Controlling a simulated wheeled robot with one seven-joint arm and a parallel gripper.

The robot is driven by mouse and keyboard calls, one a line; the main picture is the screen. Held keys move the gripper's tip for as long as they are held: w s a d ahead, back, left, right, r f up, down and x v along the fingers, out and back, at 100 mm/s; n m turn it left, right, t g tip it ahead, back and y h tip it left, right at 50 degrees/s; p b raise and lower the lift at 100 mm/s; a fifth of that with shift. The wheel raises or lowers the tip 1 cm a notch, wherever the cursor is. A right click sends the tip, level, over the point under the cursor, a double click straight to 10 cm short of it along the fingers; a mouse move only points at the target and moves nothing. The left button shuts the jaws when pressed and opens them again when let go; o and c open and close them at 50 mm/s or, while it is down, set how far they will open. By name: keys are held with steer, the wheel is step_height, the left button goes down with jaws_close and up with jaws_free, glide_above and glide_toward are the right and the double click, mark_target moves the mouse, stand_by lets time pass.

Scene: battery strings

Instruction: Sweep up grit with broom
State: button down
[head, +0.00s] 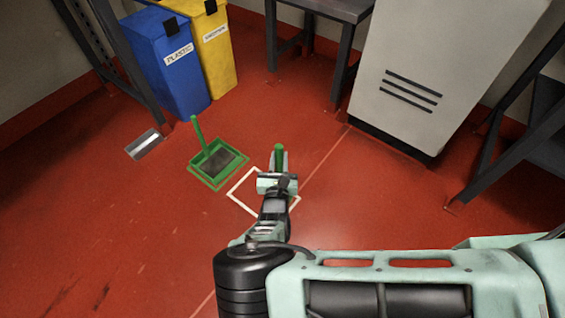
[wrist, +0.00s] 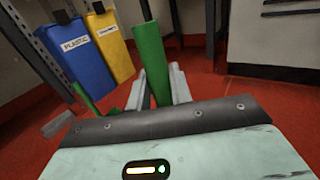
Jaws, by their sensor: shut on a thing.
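My gripper (head: 278,172) is shut on the green broom handle (head: 279,155), which stands up between its fingers. In the wrist view the handle (wrist: 151,58) rises at a slight tilt between the pale fingers. The broom's head is hidden behind my arm and gripper. A green dustpan (head: 199,170) with an upright green handle lies on the floor to the left of my gripper, apart from it. A dark patch fills part of the pan; I cannot tell whether it is grit. No loose grit can be clearly made out on the red floor.
A white outlined square (head: 238,185) is marked under my gripper. A grey metal piece (head: 145,145) lies left of the dustpan. Blue (head: 170,75) and yellow (head: 216,55) bins stand behind. A grey cabinet (head: 430,75) stands at back right. The left floor is open.

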steer(key=w+a+b, duration=1.1)
steer(key=a+b, duration=0.3)
steer(key=shift+a, duration=0.25)
stand_by(1.5)
steer(key=shift+w+a+f+b, duration=0.25)
steer(key=shift+w+a+b, duration=0.85)
steer(key=shift+b, duration=1.25)
